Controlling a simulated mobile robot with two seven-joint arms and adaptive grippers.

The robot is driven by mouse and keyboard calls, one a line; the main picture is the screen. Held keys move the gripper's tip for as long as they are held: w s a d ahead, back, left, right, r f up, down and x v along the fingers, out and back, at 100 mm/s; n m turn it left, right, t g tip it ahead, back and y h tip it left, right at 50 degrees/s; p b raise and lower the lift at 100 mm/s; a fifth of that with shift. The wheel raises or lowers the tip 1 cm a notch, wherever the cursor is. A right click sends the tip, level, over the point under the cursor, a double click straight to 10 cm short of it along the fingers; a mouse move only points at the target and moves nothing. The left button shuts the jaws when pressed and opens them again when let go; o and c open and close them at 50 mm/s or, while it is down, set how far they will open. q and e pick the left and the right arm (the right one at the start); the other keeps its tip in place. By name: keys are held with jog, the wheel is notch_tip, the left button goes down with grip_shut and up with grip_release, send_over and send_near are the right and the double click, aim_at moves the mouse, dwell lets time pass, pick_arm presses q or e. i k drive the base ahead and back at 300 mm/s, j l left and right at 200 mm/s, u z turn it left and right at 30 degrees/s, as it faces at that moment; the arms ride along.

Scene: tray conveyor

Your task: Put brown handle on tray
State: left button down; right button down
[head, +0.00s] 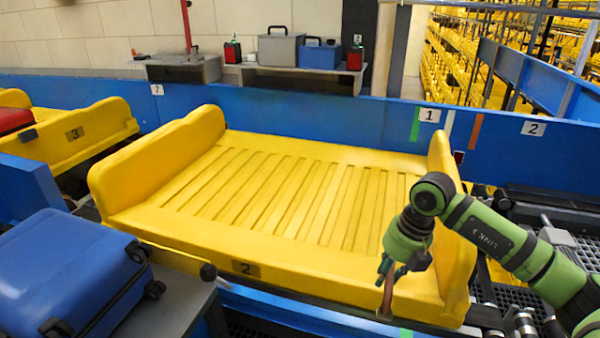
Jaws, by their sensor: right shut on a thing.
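My right gripper (390,268) is in the lower right of the head view, over the front right part of the yellow tray marked 2 (320,268). It points down and is shut on a thin brown handle (387,297). The handle hangs nearly upright below the fingers, in front of the tray's front edge in the picture. I cannot tell whether it touches the tray. The tray's ribbed bed is empty, with raised walls at its left and right ends. My left gripper is out of view.
A blue suitcase (65,275) lies on a grey surface at the lower left. Another yellow tray, marked 3 (85,130), carries something red (14,119) at the far left. A blue barrier (300,112) runs behind the trays. The tray's bed is clear.

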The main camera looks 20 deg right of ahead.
aim_at(351, 228)
jog(key=i+l, duration=0.8)
